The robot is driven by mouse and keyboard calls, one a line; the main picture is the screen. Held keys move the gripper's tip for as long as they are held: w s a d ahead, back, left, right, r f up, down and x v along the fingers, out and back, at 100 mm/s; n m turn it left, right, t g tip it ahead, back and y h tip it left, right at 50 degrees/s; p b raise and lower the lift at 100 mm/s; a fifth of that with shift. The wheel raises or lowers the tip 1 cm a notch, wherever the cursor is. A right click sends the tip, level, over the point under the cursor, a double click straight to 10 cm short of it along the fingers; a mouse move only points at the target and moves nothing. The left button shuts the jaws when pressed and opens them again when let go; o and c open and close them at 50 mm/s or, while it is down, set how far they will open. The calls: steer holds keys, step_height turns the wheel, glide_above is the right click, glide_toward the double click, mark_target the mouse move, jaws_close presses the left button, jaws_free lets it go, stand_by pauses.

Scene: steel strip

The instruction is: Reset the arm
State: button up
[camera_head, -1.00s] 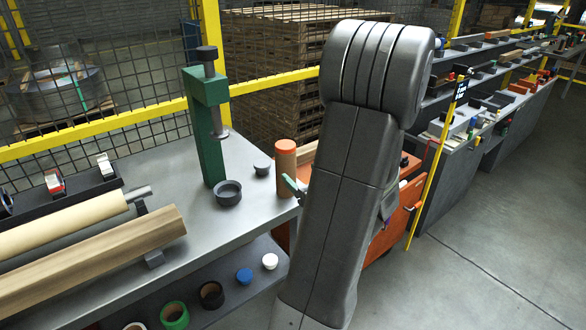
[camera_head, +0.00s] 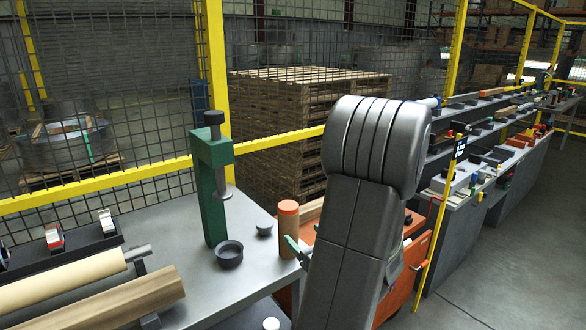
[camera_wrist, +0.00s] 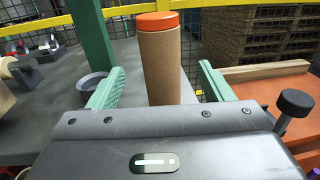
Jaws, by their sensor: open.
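My arm stands in the middle of the head view, its dark grey links hiding most of the gripper. In the wrist view my gripper (camera_wrist: 157,92) is open, with its two green fingers spread wide. A brown cardboard tube with an orange cap (camera_wrist: 160,62) stands upright beyond and between the fingers; I cannot tell whether it lies inside the jaws. In the head view the tube (camera_head: 288,219) stands at the right end of the grey bench (camera_head: 180,235), and one green fingertip shows just beside its lower part.
A green press (camera_head: 212,180) stands on the bench, with a dark round cup (camera_head: 229,253) before it. Rolls and a tape rack (camera_head: 70,248) lie to the left. An orange cart (camera_head: 412,262) stands right of the bench. Yellow-framed mesh fencing runs behind. Floor at right is clear.

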steer(key=p+x, duration=0.1)
steer(key=x, duration=1)
steer(key=shift+r+p, duration=0.1)
steer(key=shift+p, duration=0.3)
